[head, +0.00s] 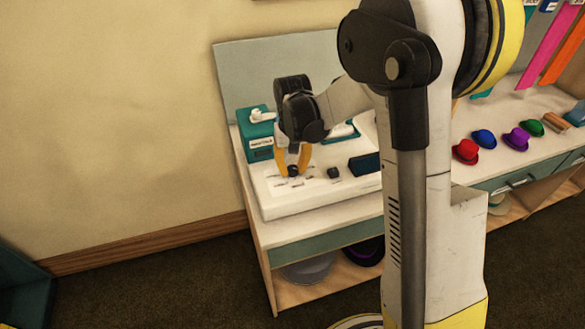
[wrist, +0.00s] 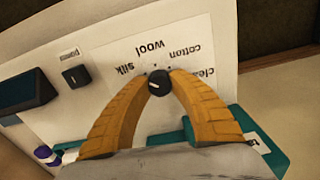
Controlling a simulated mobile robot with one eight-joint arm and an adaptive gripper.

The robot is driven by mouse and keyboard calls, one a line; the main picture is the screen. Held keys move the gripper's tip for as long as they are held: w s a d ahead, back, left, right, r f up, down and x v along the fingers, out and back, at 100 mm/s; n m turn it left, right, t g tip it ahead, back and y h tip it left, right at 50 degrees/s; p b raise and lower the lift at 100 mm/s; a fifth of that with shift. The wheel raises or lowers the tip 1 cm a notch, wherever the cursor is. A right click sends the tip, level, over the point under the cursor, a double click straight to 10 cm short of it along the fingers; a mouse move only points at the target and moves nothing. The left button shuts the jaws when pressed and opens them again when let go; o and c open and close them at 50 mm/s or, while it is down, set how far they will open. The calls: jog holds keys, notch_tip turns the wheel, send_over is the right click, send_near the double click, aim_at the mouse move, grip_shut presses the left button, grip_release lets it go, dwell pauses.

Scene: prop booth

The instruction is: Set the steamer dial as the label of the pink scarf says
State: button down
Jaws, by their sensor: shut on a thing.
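In the wrist view my gripper (wrist: 158,82) has its two orange fingers closed on a small round black dial (wrist: 159,84) with a short white mark. The words silk, wool, cotton and a partly hidden one starting "clea" stand around the dial, upside down in this view. I cannot tell which word the mark points to.
A second black knob (wrist: 76,77) and a dark block (wrist: 27,91) are on the panel. A teal box (head: 257,130) stands behind it. Red (head: 466,151), blue (head: 484,138), purple (head: 517,138) and green hats line the counter at right. An orange scarf (head: 566,55) hangs by the pink one.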

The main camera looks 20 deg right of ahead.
aim_at(293, 168)
jog(key=c, duration=1.1)
grip_release()
notch_tip(293, 168, up, 12)
